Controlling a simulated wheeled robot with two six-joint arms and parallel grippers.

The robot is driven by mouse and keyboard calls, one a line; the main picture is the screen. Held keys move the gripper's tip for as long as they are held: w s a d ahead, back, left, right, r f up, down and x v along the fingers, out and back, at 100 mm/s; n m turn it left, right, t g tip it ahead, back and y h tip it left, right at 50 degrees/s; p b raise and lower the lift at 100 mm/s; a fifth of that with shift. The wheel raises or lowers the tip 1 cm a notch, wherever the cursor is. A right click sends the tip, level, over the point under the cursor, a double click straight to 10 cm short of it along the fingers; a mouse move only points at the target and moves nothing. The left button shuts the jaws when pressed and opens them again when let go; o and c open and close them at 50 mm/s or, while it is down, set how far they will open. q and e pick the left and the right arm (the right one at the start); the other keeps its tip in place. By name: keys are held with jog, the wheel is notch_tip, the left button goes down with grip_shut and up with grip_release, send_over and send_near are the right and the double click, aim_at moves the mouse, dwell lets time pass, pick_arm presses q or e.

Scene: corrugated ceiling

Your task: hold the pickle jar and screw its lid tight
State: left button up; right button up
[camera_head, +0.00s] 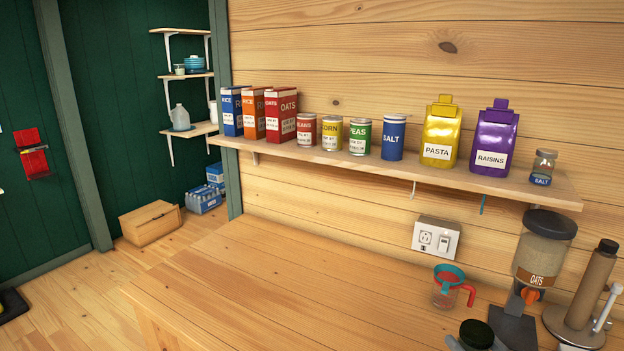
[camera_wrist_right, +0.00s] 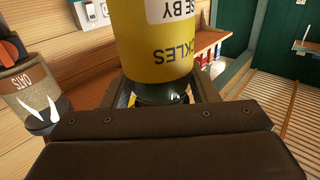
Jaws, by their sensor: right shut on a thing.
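The pickle jar (camera_wrist_right: 155,40) is yellow with a white label and fills the top middle of the right wrist view. Its lettering is upside down there, and its far end is cut off. Its dark lid (camera_wrist_right: 160,92) is between the fingers of my right gripper (camera_wrist_right: 158,88), which is shut on it. I cannot tell whether the lid is fully seated. In the head view, the dark round lid (camera_head: 477,332) shows at the bottom edge, with my right gripper (camera_head: 476,342) at its sides. My left gripper is in neither view.
A measuring cup (camera_head: 450,290) with a red handle stands behind the lid. An oats dispenser (camera_head: 543,245) and a brown cylinder on a round base (camera_head: 590,285) stand to the right. Boxes and cans line the wall shelf (camera_head: 400,172). The table's left part (camera_head: 280,285) is clear.

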jog(key=s+a+n+g+y, duration=0.1)
jog(key=s+a+n+y, duration=0.2)
jog(key=s+a, duration=0.5)
jog(key=shift+s+a+f+g+y, duration=0.4)
jog(key=shift+a+y, duration=0.3)
jog(key=shift+a, duration=0.2)
jog(key=shift+w, duration=0.1)
jog(key=w+a+f+n+g+y, duration=0.2)
jog(key=a+n+g+y, duration=0.6)
jog(key=a, duration=0.6)
jog(key=shift+a+g, duration=0.4)
jog(key=shift+g, duration=0.2)
